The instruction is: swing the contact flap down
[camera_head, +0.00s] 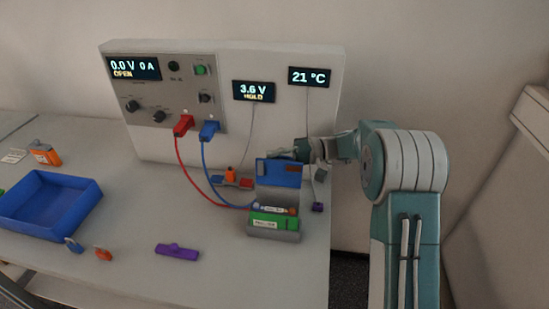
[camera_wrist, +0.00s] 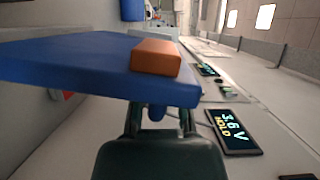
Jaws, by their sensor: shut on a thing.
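The contact flap (camera_head: 278,173) is a blue plate that stands raised at the back of a grey cell holder (camera_head: 272,235). In the wrist view the flap (camera_wrist: 70,62) fills the upper left, with an orange block (camera_wrist: 156,57) on it. My gripper (camera_head: 297,154) is at the flap's top edge, on its far side. In the wrist view my gripper (camera_wrist: 156,115) is shut on a blue part at the flap's edge; the fingertips are partly hidden under the flap.
A cycler panel (camera_head: 168,92) stands behind, showing 0.0 V and OPEN. A red lead (camera_head: 184,163) and a blue lead (camera_head: 205,165) run towards the holder. A blue tray (camera_head: 50,230) is at left; a purple part (camera_head: 177,252) lies in front. The table's right edge is close to the holder.

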